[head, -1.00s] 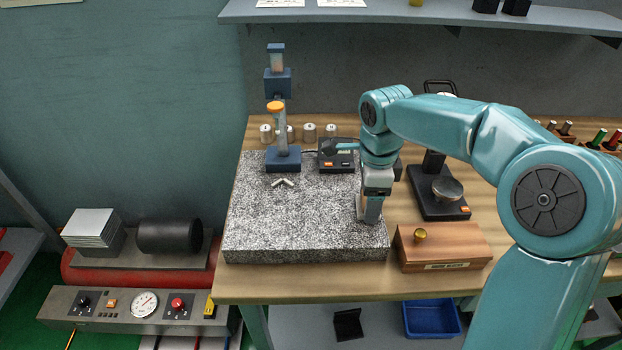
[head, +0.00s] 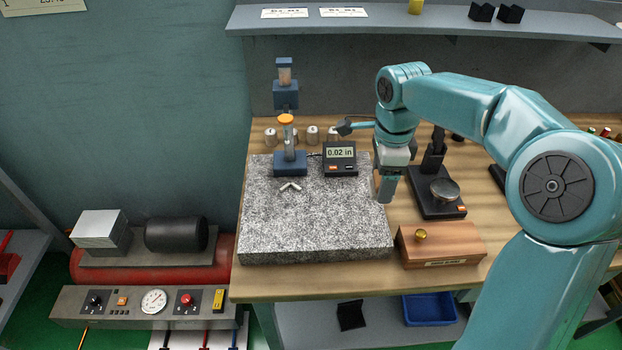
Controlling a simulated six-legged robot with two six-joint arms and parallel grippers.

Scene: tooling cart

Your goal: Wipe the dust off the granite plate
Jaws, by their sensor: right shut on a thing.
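The granite plate (head: 315,225) is a thick, speckled grey-white slab on the wooden bench top. I cannot tell dust from its speckle. My right gripper (head: 386,190) points down at the plate's right edge. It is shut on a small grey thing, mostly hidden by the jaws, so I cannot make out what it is. I cannot tell whether it touches the plate. My left gripper is not in view.
A blue gauge stand (head: 290,163) and a digital readout (head: 340,160) stand at the plate's back, with small metal pieces (head: 290,186) in front. A black stand (head: 437,200) and wooden box (head: 440,246) are to the right. The plate's front is clear.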

